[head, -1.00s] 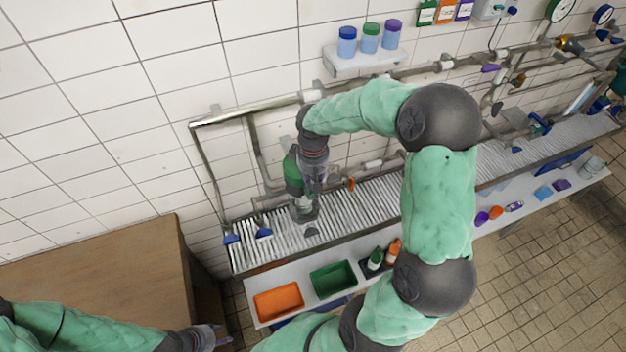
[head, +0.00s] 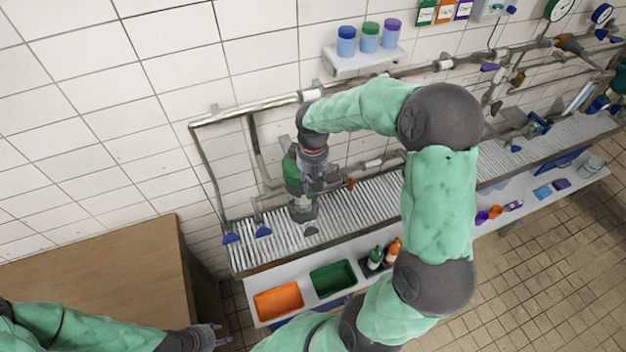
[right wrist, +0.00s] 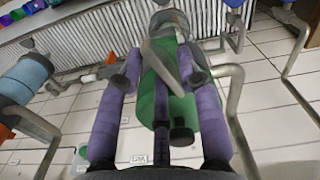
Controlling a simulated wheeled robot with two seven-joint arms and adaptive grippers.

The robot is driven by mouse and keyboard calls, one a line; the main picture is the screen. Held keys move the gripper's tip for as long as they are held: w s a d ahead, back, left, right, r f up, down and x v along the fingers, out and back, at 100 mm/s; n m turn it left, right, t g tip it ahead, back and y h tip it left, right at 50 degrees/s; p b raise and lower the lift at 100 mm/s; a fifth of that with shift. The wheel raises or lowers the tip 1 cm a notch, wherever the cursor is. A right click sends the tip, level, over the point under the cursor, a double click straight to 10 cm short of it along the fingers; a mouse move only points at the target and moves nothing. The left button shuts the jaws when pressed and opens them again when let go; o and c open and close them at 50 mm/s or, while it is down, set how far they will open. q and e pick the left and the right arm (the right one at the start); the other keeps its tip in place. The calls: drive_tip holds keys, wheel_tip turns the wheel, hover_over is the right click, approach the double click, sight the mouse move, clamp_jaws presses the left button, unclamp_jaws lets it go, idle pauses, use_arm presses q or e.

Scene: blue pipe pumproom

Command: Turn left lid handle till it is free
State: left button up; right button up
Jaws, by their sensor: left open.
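A green vessel (head: 293,172) with a grey end stands at the left part of the slatted grating, partly hidden by my right gripper. In the right wrist view the green vessel (right wrist: 150,98) lies behind my fingers, with a grey lid handle (right wrist: 172,64) set diagonally across it. My right gripper (right wrist: 162,64) has its two purple fingers apart, with the handle between their tips. The handle is close to the right-hand finger; contact is unclear. In the head view the right gripper (head: 314,186) is at the vessel. My left gripper (head: 218,337) is open and empty, low beside the brown table.
A pipe (head: 245,112) runs along the tiled wall above the grating (head: 350,205). Blue valve handles (head: 263,232) sit left of the vessel. Orange (head: 278,300) and green (head: 333,279) trays and bottles stand on the lower shelf. A brown table (head: 100,275) is at left.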

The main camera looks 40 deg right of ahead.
drive_tip(key=shift+r, duration=3.85)
